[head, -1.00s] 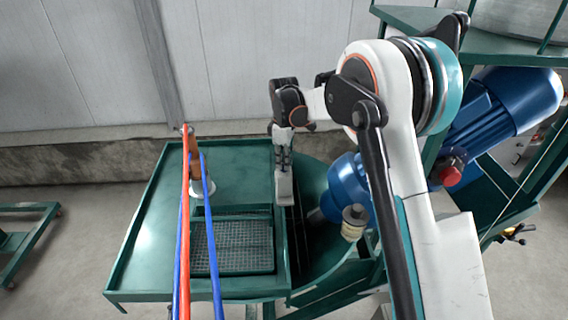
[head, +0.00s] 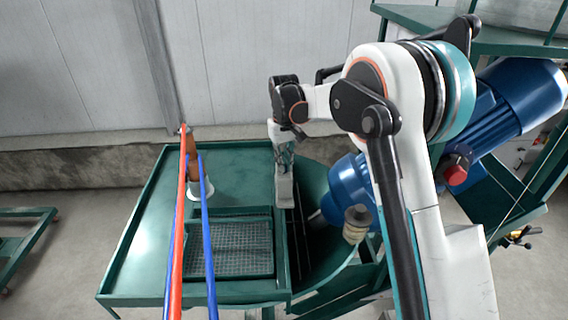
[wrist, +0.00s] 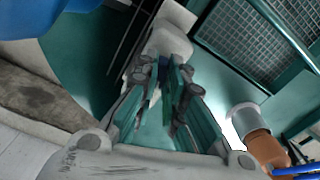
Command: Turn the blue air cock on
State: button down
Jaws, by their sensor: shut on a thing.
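My gripper (head: 284,158) points down over the right part of the green table. It also shows in the wrist view (wrist: 166,82), with its fingers close together over a pale grey block-like fitting (wrist: 168,42). A small dark blue piece, apparently the blue air cock (wrist: 152,97), shows between the fingers, and the gripper is shut on it. The fingers hide most of it, so its angle cannot be told. The pale fitting also shows below the gripper in the head view (head: 284,190).
A red hose (head: 177,230) and a blue hose (head: 208,240) run up to a brown cylinder on a white flange, left of the gripper. A mesh-bottomed tray (head: 230,262) is set in the green table (head: 150,235). A large blue motor (head: 350,190) stands close on the right.

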jog(key=shift+m, duration=1.6)
jog(key=shift+m+b, duration=0.3)
jog(key=c, duration=1.7)
grip_release()
jog(key=shift+r, duration=0.1)
notch_tip(320, 180, up, 12)
jog(key=shift+f, duration=0.1)
